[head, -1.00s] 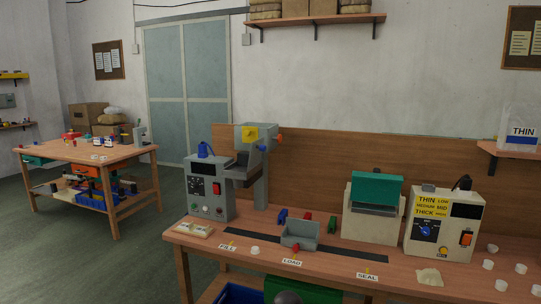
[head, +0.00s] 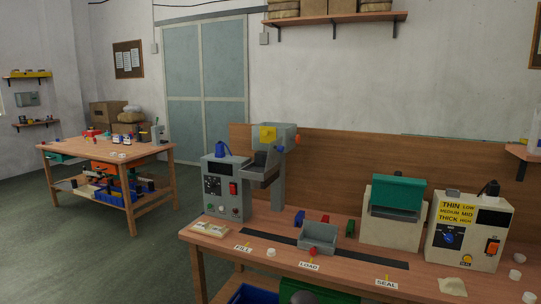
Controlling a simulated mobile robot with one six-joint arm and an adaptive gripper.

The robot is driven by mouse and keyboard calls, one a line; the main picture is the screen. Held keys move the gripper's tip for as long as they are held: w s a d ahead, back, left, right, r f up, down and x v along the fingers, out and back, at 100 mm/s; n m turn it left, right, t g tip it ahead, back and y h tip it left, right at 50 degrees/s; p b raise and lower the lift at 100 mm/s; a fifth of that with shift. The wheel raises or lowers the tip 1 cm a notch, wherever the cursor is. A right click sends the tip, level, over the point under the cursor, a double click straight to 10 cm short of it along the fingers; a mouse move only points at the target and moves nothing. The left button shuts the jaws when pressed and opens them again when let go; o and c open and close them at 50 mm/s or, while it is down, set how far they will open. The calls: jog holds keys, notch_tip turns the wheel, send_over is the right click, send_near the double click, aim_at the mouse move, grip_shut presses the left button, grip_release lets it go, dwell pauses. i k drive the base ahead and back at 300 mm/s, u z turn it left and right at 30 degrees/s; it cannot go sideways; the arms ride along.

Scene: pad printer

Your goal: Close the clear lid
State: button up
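I cannot make out a clear lid in the head view. A grey machine (head: 226,190) with a control panel, a blue knob-like top and a raised head (head: 272,140) with a yellow part stands at the left end of the near bench. No clear cover can be told on it. A far workbench (head: 110,152) at the left carries several small items, too small to tell whether one has a clear lid. My gripper is not in view.
The near bench (head: 345,280) runs across the lower right, with a dark strip, a grey tray (head: 318,240), a green-topped sealer (head: 397,192) and a cream control box (head: 468,235). Several white caps lie at its right end. Green floor (head: 50,250) is open at the left.

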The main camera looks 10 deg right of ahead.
aim_at(277, 149)
jog(key=i, duration=0.95)
jog(key=z, duration=0.05)
